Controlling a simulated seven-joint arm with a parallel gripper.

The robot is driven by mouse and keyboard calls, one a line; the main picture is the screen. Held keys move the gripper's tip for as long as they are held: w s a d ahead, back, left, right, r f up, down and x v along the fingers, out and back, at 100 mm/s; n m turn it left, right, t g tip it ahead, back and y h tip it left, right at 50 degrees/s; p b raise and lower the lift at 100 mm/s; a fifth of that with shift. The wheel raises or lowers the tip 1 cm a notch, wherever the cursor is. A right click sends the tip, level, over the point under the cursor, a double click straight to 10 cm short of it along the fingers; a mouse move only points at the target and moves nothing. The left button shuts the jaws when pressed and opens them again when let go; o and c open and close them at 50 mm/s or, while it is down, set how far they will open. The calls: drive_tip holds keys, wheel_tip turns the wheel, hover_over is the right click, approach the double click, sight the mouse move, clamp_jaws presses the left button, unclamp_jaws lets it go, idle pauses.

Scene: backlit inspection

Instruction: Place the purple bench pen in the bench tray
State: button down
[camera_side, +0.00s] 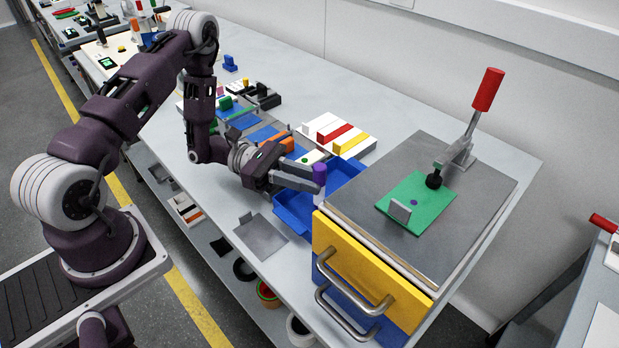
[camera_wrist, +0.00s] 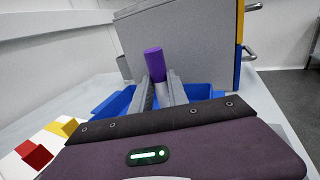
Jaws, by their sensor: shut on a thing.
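The purple bench pen (camera_side: 319,171) is held at the tips of my gripper (camera_side: 318,182). In the wrist view the pen (camera_wrist: 154,63) stands up between the two fingers of my gripper (camera_wrist: 160,90), with a grey lower part partly hidden by them. My gripper is shut on the pen. The blue bench tray (camera_side: 291,217) lies on the table under and beside the fingers, and the arm hides part of it. In the wrist view the blue tray (camera_wrist: 198,91) shows on both sides of the fingers. I cannot tell how high the pen is above the tray.
A drawer cabinet (camera_side: 357,262) with yellow and blue fronts stands just right of the tray. On its top are a green plate (camera_side: 415,203) and a red-handled clamp (camera_side: 487,90). White, red and yellow blocks (camera_side: 337,134) lie behind the tray. A grey plate (camera_side: 262,237) lies in front.

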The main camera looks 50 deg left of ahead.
drive_tip(key=c, duration=1.3)
unclamp_jaws()
